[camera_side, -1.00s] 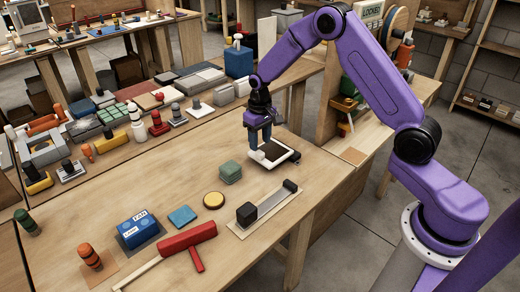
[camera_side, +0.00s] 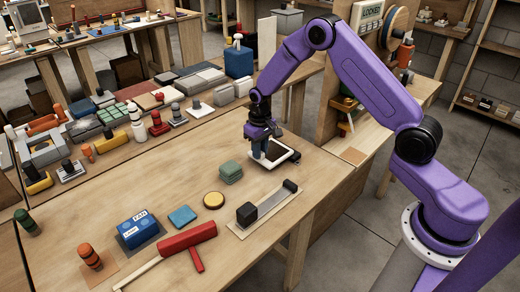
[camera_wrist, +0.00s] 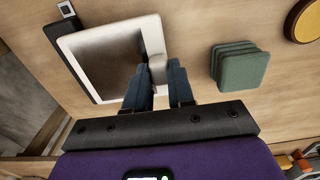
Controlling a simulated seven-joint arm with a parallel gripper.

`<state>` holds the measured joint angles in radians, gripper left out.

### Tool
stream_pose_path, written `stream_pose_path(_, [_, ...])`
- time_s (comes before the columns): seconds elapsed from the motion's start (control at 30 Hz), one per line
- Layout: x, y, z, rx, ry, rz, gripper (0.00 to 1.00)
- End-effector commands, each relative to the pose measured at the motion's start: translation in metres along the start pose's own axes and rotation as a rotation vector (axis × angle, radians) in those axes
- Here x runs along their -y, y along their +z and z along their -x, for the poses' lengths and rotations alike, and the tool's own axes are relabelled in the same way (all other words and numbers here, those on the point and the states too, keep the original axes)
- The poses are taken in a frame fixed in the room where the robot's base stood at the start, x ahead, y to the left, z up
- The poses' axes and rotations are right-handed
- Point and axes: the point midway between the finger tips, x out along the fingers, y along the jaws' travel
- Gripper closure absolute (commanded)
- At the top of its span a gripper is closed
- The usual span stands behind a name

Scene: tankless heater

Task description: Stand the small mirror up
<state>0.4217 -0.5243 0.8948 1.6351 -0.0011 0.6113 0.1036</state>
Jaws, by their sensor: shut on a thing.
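The small mirror is a square with a white frame and a dark brownish face (camera_side: 277,151). It lies low on the table on a dark base that shows along its edge. In the wrist view the mirror (camera_wrist: 100,62) fills the upper left, with a pale tab (camera_wrist: 157,68) at its right edge. My gripper (camera_side: 259,156) is down at the mirror's left side in the side view. In the wrist view its two blue fingers (camera_wrist: 158,78) are on either side of the tab and shut on it. Contact at the fingertips is partly hidden.
A green block stack (camera_side: 230,172) stands close by the mirror, with a yellow disc (camera_side: 214,200) beyond it. A grey strip with black blocks (camera_side: 268,207) lies nearer the table's front edge. A red mallet (camera_side: 188,240) lies farther left. Bare tabletop lies left of my gripper.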

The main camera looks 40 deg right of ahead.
Motion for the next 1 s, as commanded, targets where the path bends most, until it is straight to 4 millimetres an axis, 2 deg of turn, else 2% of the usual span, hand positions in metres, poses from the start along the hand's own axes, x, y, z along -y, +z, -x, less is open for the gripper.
stream_pose_path(0.37, [-0.006,0.000,0.010,-0.001,-0.086,-0.004,1.00])
stream_pose_path(1.0, [-0.044,-0.001,0.051,-0.002,-0.568,-0.005,1.00])
